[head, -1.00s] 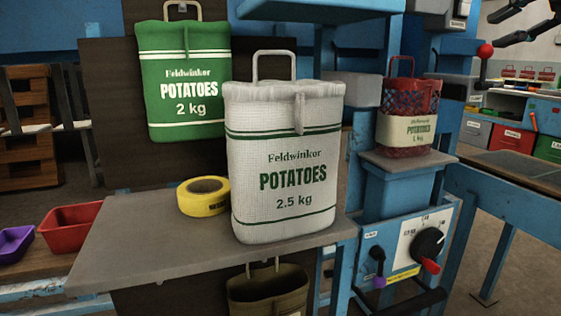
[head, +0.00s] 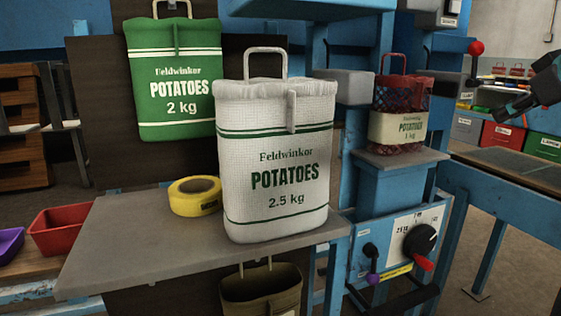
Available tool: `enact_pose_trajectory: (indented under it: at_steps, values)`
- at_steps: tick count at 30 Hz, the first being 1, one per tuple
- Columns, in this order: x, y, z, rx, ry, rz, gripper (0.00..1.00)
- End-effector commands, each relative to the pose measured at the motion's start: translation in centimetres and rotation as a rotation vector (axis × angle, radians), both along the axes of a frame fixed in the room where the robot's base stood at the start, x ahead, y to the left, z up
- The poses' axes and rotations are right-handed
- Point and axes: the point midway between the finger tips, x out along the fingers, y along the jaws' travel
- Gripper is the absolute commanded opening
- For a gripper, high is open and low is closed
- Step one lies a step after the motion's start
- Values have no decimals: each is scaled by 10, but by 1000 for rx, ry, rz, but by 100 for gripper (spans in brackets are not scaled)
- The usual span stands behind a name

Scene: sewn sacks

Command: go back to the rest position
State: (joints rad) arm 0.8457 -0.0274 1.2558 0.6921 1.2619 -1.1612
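My gripper (head: 520,105) shows only in part at the right edge of the head view, dark and seen from the side. It is in the air, far to the right of the sacks and apart from them. Whether its fingers are open or shut cannot be made out. A white potato sack (head: 274,165), marked 2.5 kg, stands upright on a grey shelf (head: 120,245) with its handle up. A green 2 kg sack (head: 175,85) hangs on the dark panel behind. A red net sack (head: 398,125) stands on a small grey platform at the right.
A yellow tape roll (head: 195,197) lies on the shelf left of the white sack. An olive sack (head: 262,292) hangs below the shelf. A dial box (head: 395,245) and a blue frame stand at the right. Red and purple bins (head: 60,228) are at the left.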

Motion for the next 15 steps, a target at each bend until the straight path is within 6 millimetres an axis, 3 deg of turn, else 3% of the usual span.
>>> enact_pose_trajectory:
  at_steps: [1,8,15]
  values:
    - [-2,6,-22,71,40,-67,31]
    - [-25,50,-122,330,211,-380,31]
    - [-72,122,-223,421,348,-578,31]
